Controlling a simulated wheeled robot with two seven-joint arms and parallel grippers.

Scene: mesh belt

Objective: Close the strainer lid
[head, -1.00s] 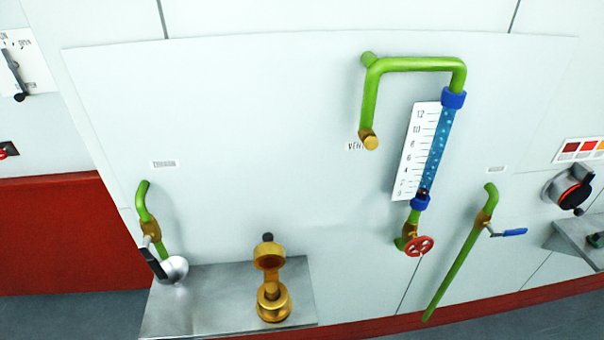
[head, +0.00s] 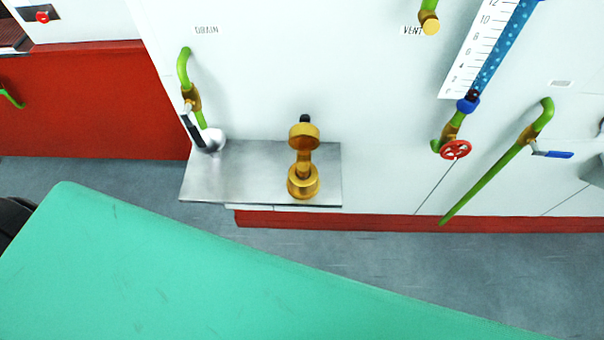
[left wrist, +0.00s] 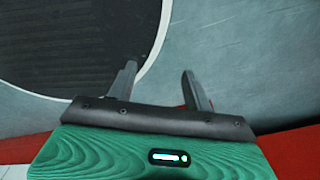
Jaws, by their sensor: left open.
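The brass strainer (head: 303,184) stands on the metal shelf in the head view, near the middle. Its round lid (head: 304,135) is tipped up above the body, so the strainer is open. No gripper is near the strainer in the head view. My left gripper (left wrist: 158,84) shows in the left wrist view with its two dark fingers apart and nothing between them. Grey floor and a dark round shape lie beyond the fingers. My right gripper is not in view.
The metal shelf (head: 235,176) juts from the white panel. A green drain pipe (head: 184,68) with a dark-handled valve is left of the strainer. A red handwheel (head: 456,150) and a blue-handled valve (head: 553,154) are to the right. A large teal surface covers the lower foreground.

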